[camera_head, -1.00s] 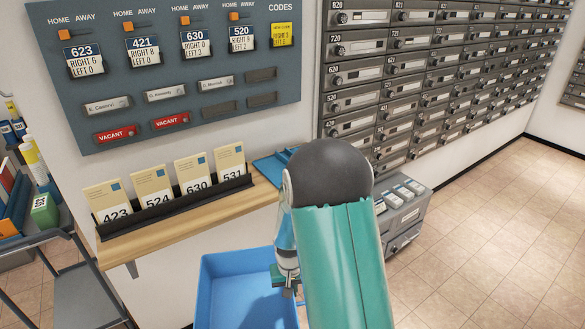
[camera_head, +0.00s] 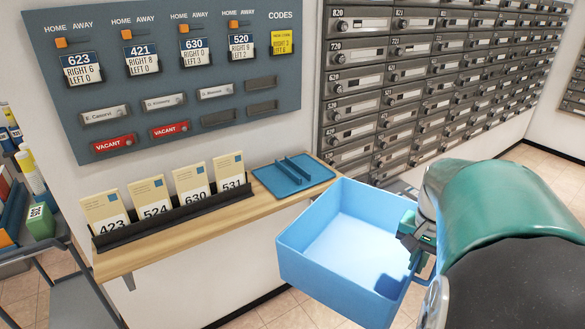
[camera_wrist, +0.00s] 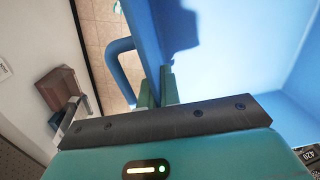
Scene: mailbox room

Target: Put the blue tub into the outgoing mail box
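The blue tub (camera_head: 335,262) is an open, empty box in the head view, raised in front of the wooden shelf. My gripper (camera_head: 410,245) is at the tub's right wall. In the wrist view, the fingers of my gripper (camera_wrist: 157,90) close on the wall of the blue tub (camera_wrist: 225,50), beside its looped handle (camera_wrist: 120,70). The tub is slightly tilted in the head view. I cannot make out a box marked for outgoing mail; the area behind the tub and my arm is hidden.
The wooden shelf (camera_head: 150,254) holds a black rack (camera_head: 165,218) of numbered cards and a blue divided tray (camera_head: 292,177). Grey mailboxes (camera_head: 420,75) cover the wall behind. A cart (camera_head: 55,285) stands at left. A brown box-like thing (camera_wrist: 60,88) shows in the wrist view.

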